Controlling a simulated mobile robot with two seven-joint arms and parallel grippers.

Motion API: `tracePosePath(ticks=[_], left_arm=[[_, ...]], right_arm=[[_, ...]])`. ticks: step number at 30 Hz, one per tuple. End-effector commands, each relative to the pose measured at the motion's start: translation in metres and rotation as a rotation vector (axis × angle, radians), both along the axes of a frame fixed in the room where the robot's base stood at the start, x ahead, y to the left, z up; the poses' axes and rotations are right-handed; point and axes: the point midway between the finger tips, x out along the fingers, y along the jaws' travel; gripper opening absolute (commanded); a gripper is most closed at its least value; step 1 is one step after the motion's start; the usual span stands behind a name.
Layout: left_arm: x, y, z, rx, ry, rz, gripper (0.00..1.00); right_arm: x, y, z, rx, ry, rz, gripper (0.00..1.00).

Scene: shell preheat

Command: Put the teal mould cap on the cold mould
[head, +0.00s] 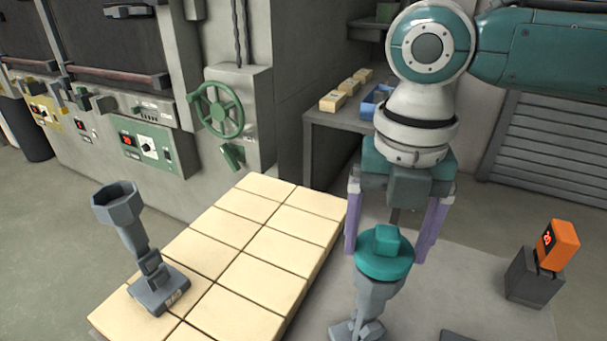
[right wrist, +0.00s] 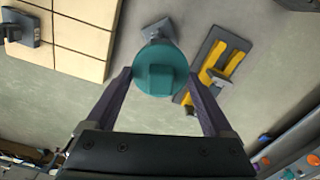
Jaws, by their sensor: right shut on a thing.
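The teal mould cap (head: 384,262) is a round disc with a raised knob. My right gripper (head: 387,254) has its purple fingers shut on the cap's sides; the cap also shows in the right wrist view (right wrist: 160,82). A grey mould (head: 374,298) with a stem and foot stands directly under the cap, its top hidden by it. I cannot tell whether they touch. A second grey mould (head: 128,230) stands with an open, uncovered top on the pale tiled block. The label on its foot is too small to read. My left gripper is not in view.
The pale tiled block (head: 262,240) fills the middle. An orange display unit (head: 557,245) on a dark stand is at the right. A dark plate with yellow parts (right wrist: 213,66) lies near the cap in the right wrist view. Furnaces and a green handwheel (head: 220,112) stand behind.

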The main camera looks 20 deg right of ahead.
Motion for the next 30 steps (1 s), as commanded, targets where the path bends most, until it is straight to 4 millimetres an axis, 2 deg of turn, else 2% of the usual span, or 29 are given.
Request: tracePosePath(ticks=[23,24,26,30], left_arm=[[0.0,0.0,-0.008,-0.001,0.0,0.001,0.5],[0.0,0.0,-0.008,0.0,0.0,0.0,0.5],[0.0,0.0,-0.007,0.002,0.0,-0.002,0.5],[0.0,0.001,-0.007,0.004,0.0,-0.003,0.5]], right_arm=[[0.0,0.0,-0.013,0.001,0.001,0.0,0.32],[0.0,0.0,-0.012,0.001,0.001,0.0,0.91],[0.0,0.0,-0.012,0.001,0.001,0.0,0.98],[0.0,0.0,-0.012,0.001,0.001,0.0,0.99]])
